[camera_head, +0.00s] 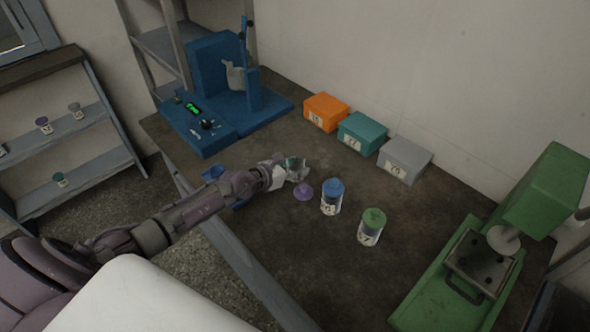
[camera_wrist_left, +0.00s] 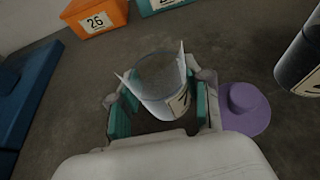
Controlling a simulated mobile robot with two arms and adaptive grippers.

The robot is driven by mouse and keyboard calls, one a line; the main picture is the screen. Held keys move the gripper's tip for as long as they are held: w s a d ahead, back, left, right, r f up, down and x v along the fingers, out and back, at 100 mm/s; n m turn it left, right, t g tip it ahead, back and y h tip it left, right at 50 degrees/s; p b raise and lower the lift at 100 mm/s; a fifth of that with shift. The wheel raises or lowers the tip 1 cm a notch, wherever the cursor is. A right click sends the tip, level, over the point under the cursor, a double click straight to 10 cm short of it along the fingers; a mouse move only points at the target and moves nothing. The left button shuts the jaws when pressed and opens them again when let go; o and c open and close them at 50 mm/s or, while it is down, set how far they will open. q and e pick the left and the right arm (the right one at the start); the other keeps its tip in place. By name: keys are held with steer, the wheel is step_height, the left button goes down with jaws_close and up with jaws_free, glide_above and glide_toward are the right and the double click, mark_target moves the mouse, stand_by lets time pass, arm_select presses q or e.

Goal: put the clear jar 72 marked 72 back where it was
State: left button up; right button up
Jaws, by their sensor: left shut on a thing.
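My left gripper (camera_head: 297,170) is over the middle of the dark table, shut on a clear jar. In the left wrist view the clear jar (camera_wrist_left: 160,82) sits between the teal pads of the left gripper (camera_wrist_left: 162,108). It has no lid, and its label is partly hidden, with a 7 showing. I cannot tell whether the jar touches the table. A purple lid (camera_head: 303,191) lies on the table just right of the gripper; it also shows in the left wrist view (camera_wrist_left: 245,108). My right gripper is not in view.
A blue-lidded jar (camera_head: 332,197) and a green-lidded jar (camera_head: 371,227) stand to the right. Orange (camera_head: 325,111), teal (camera_head: 362,133) and grey (camera_head: 404,159) boxes line the wall. A blue machine (camera_head: 222,95) stands behind, a green press (camera_head: 480,260) at right. A shelf (camera_head: 85,121) with small jars is left.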

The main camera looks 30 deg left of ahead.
arm_select(q)
steer(key=shift+f, duration=0.1)
steer(key=o, duration=1.2)
steer(key=shift+o, duration=0.2)
steer(key=shift+s+r, duration=0.25)
steer(key=p+v, duration=0.2)
steer(key=v, duration=0.8)
steer(key=shift+s+a, duration=0.15)
steer(key=shift+s, duration=0.1)
steer(key=shift+s+a+r, duration=0.15)
steer(key=shift+s+r, duration=0.1)
steer(key=shift+s, duration=0.2)
